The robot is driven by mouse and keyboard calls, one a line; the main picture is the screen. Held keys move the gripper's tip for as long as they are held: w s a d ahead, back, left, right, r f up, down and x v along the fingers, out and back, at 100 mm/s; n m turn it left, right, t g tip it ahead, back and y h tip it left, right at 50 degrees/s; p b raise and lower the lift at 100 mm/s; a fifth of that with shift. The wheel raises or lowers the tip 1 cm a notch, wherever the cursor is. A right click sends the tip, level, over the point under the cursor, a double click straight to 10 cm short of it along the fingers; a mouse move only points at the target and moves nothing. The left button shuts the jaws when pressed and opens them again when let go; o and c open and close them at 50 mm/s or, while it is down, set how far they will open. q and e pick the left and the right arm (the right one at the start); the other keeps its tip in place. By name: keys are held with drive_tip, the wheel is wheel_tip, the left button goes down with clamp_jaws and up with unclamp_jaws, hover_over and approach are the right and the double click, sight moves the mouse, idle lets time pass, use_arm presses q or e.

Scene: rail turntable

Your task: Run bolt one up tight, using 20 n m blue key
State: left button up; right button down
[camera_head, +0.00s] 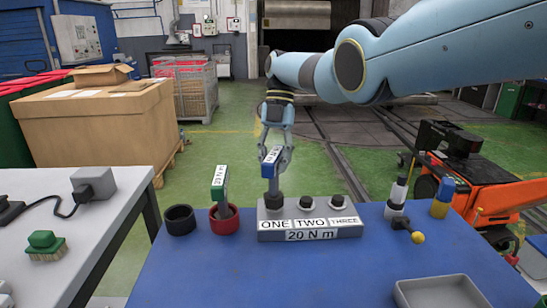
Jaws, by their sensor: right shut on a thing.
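My right gripper (276,155) is shut on the blue key (271,169), which stands upright over the bolt position marked ONE. The key's lower end meets bolt one (274,200) at the left of the grey block (310,228). The block carries the labels ONE, TWO, THREE and 20 N m. Bolt two (307,203) and bolt three (337,201) stand bare on the block. A green key (220,187) stands in a red ring holder (224,220). My left gripper is out of view.
A black empty ring holder (180,219) stands left of the red one. A bottle (397,195), a yellow-and-blue item (443,197), a yellow-knobbed lever (410,231) and a grey tray (438,292) are at right. The blue tabletop (240,275) is clear in front.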

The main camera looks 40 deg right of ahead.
drive_tip(key=shift+m+p, duration=0.7)
drive_tip(key=shift+p, duration=0.2)
drive_tip(key=shift+r+m+t+y+p, duration=0.1)
drive_tip(key=shift+m+t+y+p, duration=0.35)
drive_tip(key=shift+m+p, duration=1.05)
drive_tip(key=shift+m+t+y+p, duration=0.15)
drive_tip(key=shift+m+t+p, duration=0.7)
drive_tip(key=shift+p, duration=1.1)
drive_tip(key=shift+m, duration=0.25)
drive_tip(key=shift+m+t+p, duration=0.5)
drive_tip(key=shift+m+p, duration=1.1)
drive_tip(key=shift+p, duration=0.6)
drive_tip(key=shift+m+t+p, duration=0.3)
drive_tip(key=shift+m+p, duration=0.5)
drive_tip(key=shift+p, duration=0.2)
drive_tip(key=shift+m+p, duration=0.3)
